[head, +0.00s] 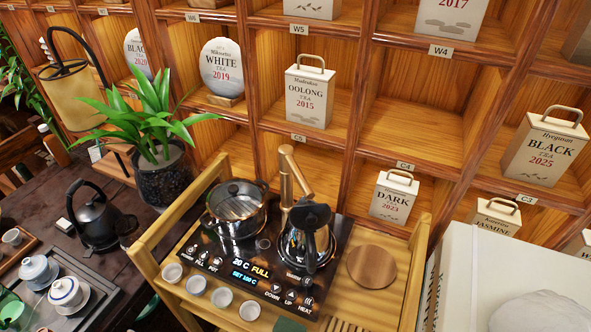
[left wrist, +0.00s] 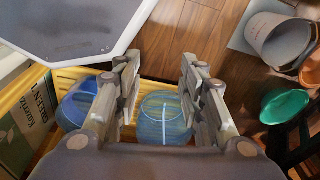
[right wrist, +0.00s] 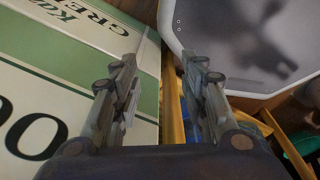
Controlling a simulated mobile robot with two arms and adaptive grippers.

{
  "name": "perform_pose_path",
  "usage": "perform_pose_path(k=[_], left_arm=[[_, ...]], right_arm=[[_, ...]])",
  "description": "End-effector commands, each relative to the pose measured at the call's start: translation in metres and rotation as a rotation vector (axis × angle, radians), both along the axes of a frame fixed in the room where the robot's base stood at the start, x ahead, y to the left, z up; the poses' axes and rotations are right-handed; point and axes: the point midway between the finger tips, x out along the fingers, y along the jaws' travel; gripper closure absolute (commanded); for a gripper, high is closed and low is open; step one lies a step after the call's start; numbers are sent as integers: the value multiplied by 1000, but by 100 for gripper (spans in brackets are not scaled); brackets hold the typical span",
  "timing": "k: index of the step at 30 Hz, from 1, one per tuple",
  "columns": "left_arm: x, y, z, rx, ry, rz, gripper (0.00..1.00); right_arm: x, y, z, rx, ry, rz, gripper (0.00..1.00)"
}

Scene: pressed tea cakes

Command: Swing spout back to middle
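In the head view, the brass-coloured spout (head: 299,174) stands at the back of the black tea stove (head: 258,262). Its arm slants forward and to the right, with its end over or near the dark kettle (head: 318,246) on the right. A glass-lidded pot (head: 234,212) sits on the left of the stove. The panel reads 20 C, FULL and SET 100 C. Neither gripper shows in the head view. In the left wrist view, my left gripper (left wrist: 159,65) is open and empty. In the right wrist view, my right gripper (right wrist: 164,68) is open and empty, with a green-and-white box (right wrist: 75,85) beyond it.
Several small white cups (head: 222,297) stand along the stove's front left. A round wooden board (head: 372,266) lies to its right. A plant (head: 160,140) and another kettle (head: 93,216) stand to the left. Shelves with tea boxes rise behind. Blue glass vessels (left wrist: 165,118) lie below my left gripper.

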Motion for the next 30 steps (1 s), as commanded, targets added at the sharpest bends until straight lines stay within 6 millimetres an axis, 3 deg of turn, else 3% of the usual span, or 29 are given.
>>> perform_pose_path(k=[5,11,18,30], left_arm=[[29,-4,27,-3,-22,4,63],[71,-12,82,-7,-52,10,63],[111,-17,171,-11,-90,18,63],[147,-28,333,-67,-187,50,63]], right_arm=[[-8,-5,4,-7,11,0,60],[-9,-5,9,-7,12,1,60],[-8,-4,16,-6,12,1,60],[-6,7,27,7,9,2,60]])
